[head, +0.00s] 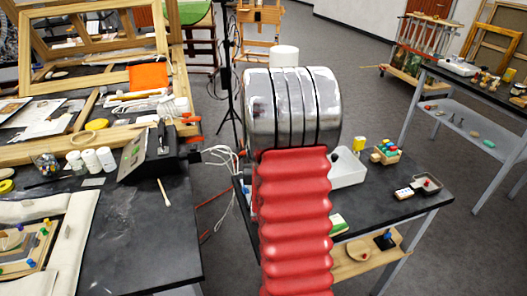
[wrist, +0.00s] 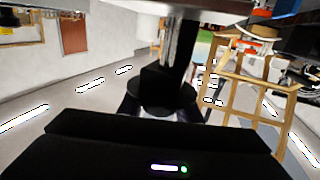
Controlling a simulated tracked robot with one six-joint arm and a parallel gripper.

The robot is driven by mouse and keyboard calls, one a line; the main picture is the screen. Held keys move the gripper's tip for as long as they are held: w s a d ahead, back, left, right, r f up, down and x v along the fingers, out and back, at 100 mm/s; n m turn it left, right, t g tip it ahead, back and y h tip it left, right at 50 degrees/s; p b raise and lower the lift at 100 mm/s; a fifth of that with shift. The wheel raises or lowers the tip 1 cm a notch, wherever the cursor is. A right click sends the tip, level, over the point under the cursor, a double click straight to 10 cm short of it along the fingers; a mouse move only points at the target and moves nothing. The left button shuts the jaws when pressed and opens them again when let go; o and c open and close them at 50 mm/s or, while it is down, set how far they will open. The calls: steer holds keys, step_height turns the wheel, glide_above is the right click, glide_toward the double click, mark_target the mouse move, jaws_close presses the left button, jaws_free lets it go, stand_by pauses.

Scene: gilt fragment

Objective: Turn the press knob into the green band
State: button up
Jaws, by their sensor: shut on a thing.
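In the wrist view, a dark round disc (wrist: 162,97), apparently the press knob, sits at the end of a black block and a shiny metal post. My gripper (wrist: 163,112) has its wide black body across the bottom of that view. Its dark fingers show at both sides of the disc and look shut on it. The fingertips are mostly lost in the dark. In the head view my own red and chrome arm fills the middle and hides my gripper and the knob. I cannot make out a green band or pointer in either view.
A bench (head: 148,235) with frames, bottles and a black box (head: 147,155) stands at the left. Another table (head: 470,85) is at the right. Grey floor lies between them.

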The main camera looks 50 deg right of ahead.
steer(key=shift+s+d+m+g+h, duration=0.15)
steer(key=shift+s+m+g+h, duration=0.1)
steer(key=shift+m+g+h, duration=0.75)
steer(key=shift+s+d+m+g+h, duration=0.2)
steer(key=shift+m+g+h, duration=0.5)
steer(key=shift+g, duration=0.6)
steer(key=shift+s+m+g, duration=0.1)
steer(key=shift+m+g, duration=0.3)
steer(key=o, duration=1.1)
